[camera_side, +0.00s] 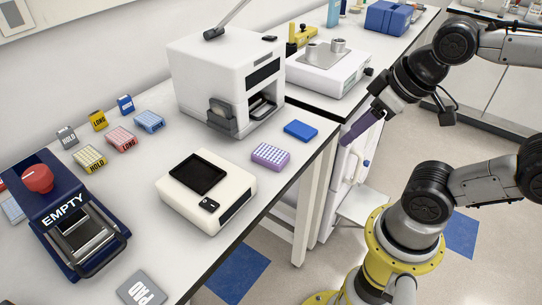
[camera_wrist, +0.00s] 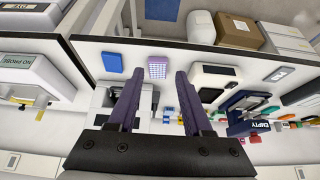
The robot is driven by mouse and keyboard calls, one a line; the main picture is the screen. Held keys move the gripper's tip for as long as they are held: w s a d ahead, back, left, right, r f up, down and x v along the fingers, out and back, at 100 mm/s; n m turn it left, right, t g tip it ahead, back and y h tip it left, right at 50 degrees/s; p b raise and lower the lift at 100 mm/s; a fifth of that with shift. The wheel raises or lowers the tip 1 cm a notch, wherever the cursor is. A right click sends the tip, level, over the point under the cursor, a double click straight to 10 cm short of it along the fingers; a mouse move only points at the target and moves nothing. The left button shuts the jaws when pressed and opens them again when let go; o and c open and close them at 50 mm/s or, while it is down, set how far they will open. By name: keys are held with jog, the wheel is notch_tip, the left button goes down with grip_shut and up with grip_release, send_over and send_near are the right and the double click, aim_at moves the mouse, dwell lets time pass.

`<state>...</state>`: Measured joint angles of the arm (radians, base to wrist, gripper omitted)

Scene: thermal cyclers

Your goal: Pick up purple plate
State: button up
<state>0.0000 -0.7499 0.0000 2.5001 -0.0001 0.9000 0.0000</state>
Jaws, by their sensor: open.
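The purple plate (camera_side: 270,156) is a small well plate lying flat on the white bench, between the blue block and the cream device with the black top. In the wrist view the purple plate (camera_wrist: 158,67) lies beyond my fingertips, near the bench edge. My gripper (camera_side: 366,125) is up at the right in the side view, beyond the bench edge and away from the plate. In the wrist view its two purple fingers (camera_wrist: 160,72) are spread apart with nothing between them. Nothing covers the plate.
A blue block (camera_side: 300,130) lies right of the plate. The cream device (camera_side: 206,190) stands left of it, and a tall white machine (camera_side: 226,82) stands behind. Several coloured plates and labels lie at the left, near the thermal cycler marked EMPTY (camera_side: 65,215).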

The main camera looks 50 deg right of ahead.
jog(key=shift+o, duration=0.3)
jog(key=o, duration=0.7)
jog(key=shift+o, duration=0.2)
jog(key=w+r+g, duration=0.2)
jog(key=w+r, duration=0.3)
jog(key=w, duration=0.2)
jog(key=g, duration=0.3)
send_over(271, 153)
notch_tip(271, 153, down, 6)
jog(key=shift+n+g, duration=0.3)
jog(key=shift+n, duration=0.1)
jog(key=f, duration=0.8)
jog(key=shift+a+f, duration=0.2)
jog(key=shift+a, duration=0.1)
jog(key=shift+d+f, duration=0.15)
jog(key=shift+f, duration=1.35)
jog(key=shift+d+f, duration=0.1)
jog(key=shift+f, duration=1.4)
